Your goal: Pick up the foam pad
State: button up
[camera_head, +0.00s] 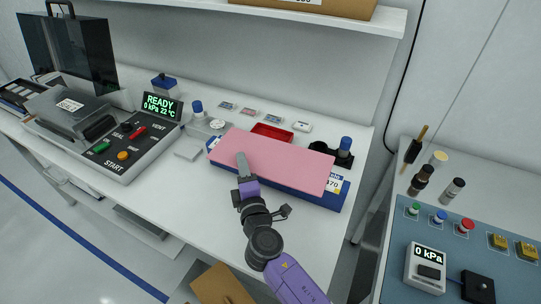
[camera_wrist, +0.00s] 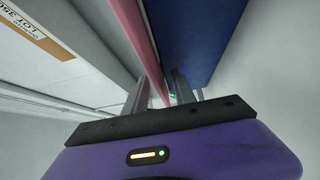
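The foam pad (camera_head: 285,163) is a flat pink sheet lying on top of a blue box (camera_head: 300,190) on the white bench. My gripper (camera_head: 243,163) is at the pad's front edge, left of its middle. One grey finger lies over the pad's top face. In the wrist view the pink pad (camera_wrist: 147,45) runs between my two fingers (camera_wrist: 158,92), and the blue box (camera_wrist: 195,35) is on the right. The fingers stand apart with the pad's edge between them. I cannot tell whether both press on it. The other finger is hidden in the head view.
A sealing machine (camera_head: 125,135) with a READY display stands at the left. A red tray (camera_head: 271,132) and small bottles are behind the pad. A shelf (camera_head: 320,20) hangs above. A blue mat (camera_head: 455,245) with a gauge is at the right. The bench front is mostly clear.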

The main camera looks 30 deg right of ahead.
jog(key=shift+w, duration=0.15)
grip_shut()
